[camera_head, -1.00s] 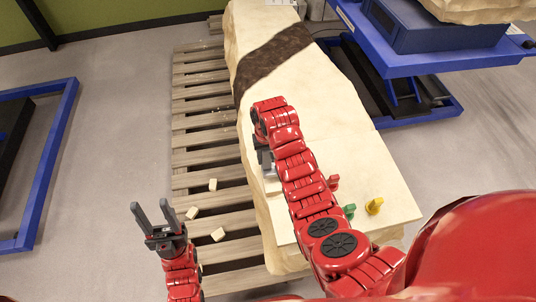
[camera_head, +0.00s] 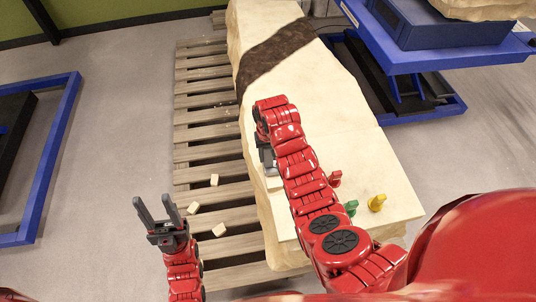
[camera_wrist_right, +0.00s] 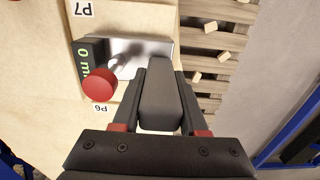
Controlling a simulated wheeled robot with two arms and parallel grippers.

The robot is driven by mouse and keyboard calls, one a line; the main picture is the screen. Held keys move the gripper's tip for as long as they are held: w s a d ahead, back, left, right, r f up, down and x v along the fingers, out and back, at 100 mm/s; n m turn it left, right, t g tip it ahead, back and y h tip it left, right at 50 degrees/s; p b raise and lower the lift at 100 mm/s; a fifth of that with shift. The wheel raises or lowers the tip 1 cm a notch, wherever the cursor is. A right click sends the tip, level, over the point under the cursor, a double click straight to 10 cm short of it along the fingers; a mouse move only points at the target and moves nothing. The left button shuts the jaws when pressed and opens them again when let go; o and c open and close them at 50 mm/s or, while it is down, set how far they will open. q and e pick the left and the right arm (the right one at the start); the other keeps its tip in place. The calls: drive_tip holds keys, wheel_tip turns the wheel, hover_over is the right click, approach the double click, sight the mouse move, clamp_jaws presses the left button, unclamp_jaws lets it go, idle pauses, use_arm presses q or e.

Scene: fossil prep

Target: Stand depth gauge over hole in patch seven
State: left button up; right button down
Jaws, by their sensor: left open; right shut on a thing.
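The depth gauge (camera_wrist_right: 140,52) has a silvery plate, a dark display with green characters, a red knob and a dark grey handle. It sits over the pale slab between the labels P7 (camera_wrist_right: 84,10) and P6 (camera_wrist_right: 101,108). My right gripper (camera_wrist_right: 160,82) is shut on the handle, one finger on each side. In the head view only a bit of the gauge (camera_head: 270,170) shows beside my right arm, near the slab's left edge. Any hole in patch seven is hidden; I cannot tell whether the gauge touches the slab. My left gripper (camera_head: 153,208) is open and empty, left of the pallet.
The slab (camera_head: 345,130) with a dark band lies on a wooden pallet (camera_head: 195,110). Red (camera_head: 335,179), green (camera_head: 351,208) and yellow (camera_head: 377,203) pieces stand on its near right part. Small pale blocks (camera_head: 219,230) lie on the pallet. A blue lift table (camera_head: 440,62) stands at back right.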

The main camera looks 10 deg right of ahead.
drive_tip(key=shift+f, duration=0.2)
drive_tip(key=shift+c, duration=1.8)
unclamp_jaws()
wheel_tip(320, 180, up, 3)
drive_tip(key=shift+b, duration=0.6)
wheel_tip(320, 180, up, 13)
drive_tip(key=p, duration=0.9)
drive_tip(key=shift+f, duration=0.15)
drive_tip(key=shift+r+p, duration=0.5)
drive_tip(key=shift+r, duration=0.4)
